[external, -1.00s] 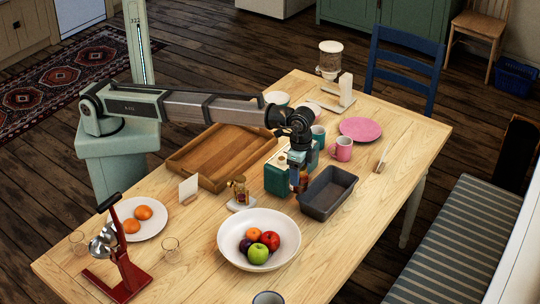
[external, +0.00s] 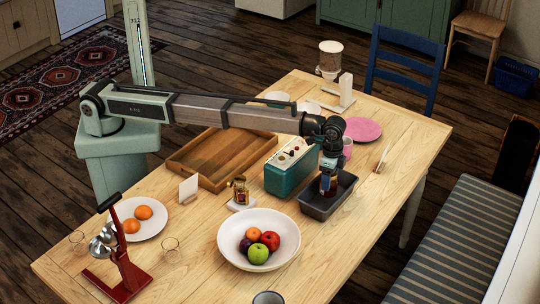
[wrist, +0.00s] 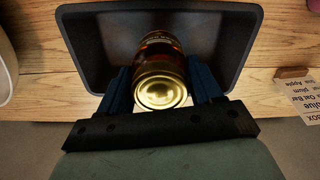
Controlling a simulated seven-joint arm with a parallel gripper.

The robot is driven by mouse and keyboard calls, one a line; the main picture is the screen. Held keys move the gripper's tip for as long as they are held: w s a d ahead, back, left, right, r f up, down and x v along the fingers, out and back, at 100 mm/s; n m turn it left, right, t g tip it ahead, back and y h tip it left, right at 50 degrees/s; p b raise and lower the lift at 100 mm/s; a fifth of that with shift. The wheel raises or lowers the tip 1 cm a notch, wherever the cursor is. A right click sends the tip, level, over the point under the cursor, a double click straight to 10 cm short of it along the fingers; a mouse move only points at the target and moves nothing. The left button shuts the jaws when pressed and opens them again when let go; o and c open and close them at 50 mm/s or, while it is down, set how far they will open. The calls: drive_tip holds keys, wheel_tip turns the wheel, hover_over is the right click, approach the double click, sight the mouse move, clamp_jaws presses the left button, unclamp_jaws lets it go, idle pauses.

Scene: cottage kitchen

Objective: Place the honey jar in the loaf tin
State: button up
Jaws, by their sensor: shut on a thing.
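The honey jar (wrist: 160,84), amber with a gold lid, is between the blue fingers of my gripper (wrist: 160,68), which are shut on it. In the wrist view its lid faces the camera and its body lies within the outline of the dark grey loaf tin (wrist: 91,40). In the external view my gripper (external: 328,187) points down over the loaf tin (external: 318,212), with the jar low at the tin's opening. I cannot tell whether the jar touches the tin's floor.
A teal toaster (external: 290,170) stands close left of the tin. A white fruit bowl (external: 230,245) is in front. A small amber item on a pale stand (external: 239,205) sits to the left. A pink plate (external: 361,130) is behind.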

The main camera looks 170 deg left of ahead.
drive_tip(key=shift+f, duration=1.9)
drive_tip(key=shift+f, duration=0.1)
drive_tip(key=o, duration=1.4)
drive_tip(key=shift+c, duration=0.2)
wheel_tip(320, 180, up, 12)
drive_tip(key=shift+r, duration=0.1)
